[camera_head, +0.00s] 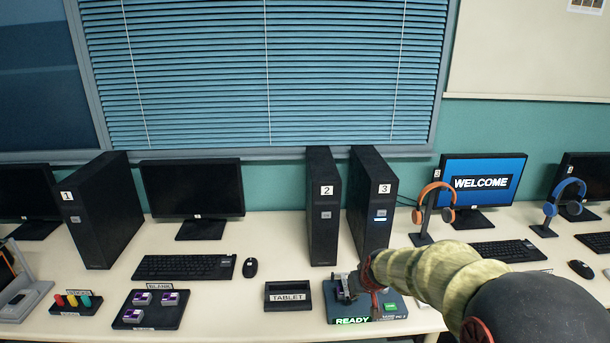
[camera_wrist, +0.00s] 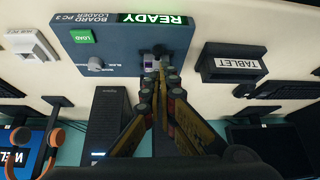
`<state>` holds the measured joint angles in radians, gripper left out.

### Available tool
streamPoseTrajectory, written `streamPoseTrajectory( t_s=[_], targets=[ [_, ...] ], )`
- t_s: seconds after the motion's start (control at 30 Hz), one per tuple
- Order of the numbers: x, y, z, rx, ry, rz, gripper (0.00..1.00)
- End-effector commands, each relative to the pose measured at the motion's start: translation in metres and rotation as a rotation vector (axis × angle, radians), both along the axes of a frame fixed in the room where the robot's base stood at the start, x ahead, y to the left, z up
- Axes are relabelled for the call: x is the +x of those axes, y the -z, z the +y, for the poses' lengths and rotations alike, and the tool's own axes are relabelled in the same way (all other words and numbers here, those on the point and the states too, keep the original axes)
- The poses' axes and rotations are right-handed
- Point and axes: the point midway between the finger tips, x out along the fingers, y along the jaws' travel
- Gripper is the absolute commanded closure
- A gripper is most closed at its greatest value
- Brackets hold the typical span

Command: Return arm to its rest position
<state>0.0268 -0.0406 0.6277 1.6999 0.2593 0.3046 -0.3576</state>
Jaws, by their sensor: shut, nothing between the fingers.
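My arm (camera_head: 440,270) reaches in from the lower right in the head view, over the blue board loader box. My gripper (camera_head: 345,288) is shut and empty, low over the left part of the loader. In the wrist view the fingertips (camera_wrist: 160,68) are together, close to a small grey and purple piece (camera_wrist: 149,60) at the loader's slot. I cannot tell whether they touch it. The loader (camera_wrist: 120,55) shows a lit green READY sign (camera_head: 352,321) and a green LOAD button (camera_wrist: 82,36).
Tower PC 3 (camera_head: 372,200) and tower PC 2 (camera_head: 322,215) stand behind the loader. A TABLET holder (camera_head: 289,296) is to its left. An orange headphone stand (camera_head: 424,235) is near my arm on the right. A BLANK tray (camera_head: 150,309) holds several purple pieces.

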Motion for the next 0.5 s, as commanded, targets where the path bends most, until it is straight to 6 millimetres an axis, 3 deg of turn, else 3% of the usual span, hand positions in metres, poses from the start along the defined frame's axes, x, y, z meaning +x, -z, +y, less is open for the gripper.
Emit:
streamPoseTrajectory(
  t_s=[0.1,0.17,0.27,0.5],
  targets=[
    [-0.039,0.024,0.004,0.025,0.019,0.116,1.0],
    [-0.067,0.024,0.005,0.035,0.032,0.178,1.0],
    [-0.114,0.007,0.007,0.046,0.053,0.254,1.0],
    [-0.23,-0.067,0.005,0.034,0.097,0.339,1.0]
  ],
)
